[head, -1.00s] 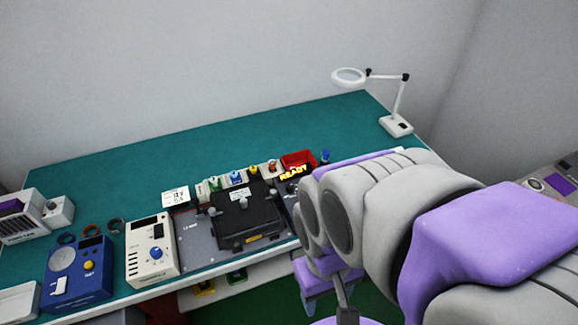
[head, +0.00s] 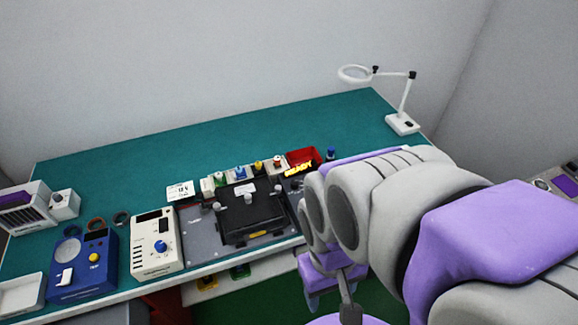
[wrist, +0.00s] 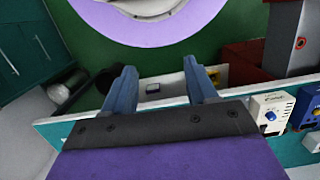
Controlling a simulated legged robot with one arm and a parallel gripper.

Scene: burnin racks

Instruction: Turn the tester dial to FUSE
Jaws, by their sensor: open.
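A white box (head: 140,262) with a blue dial (head: 161,246) stands on the bench's front edge at the left. A blue box (head: 84,284) with a yellow knob (head: 94,258) and a round grey disc stands to its left. I cannot read the labels, so FUSE and the dial settings are unclear. In the wrist view the white box (wrist: 262,107) with its blue dial (wrist: 270,115) is at the right, beside part of the blue box (wrist: 308,106). My gripper (wrist: 160,88) is open and empty, apart from both boxes. In the head view my arm covers the bench's right front.
A grey plate with a black fixture (head: 255,212) lies right of the white box. Behind it are several small coloured parts, a red bin (head: 304,156) and a lit READY sign (head: 300,168). A magnifier lamp (head: 403,124) stands far right. The teal bench (head: 130,160) is clear at the back.

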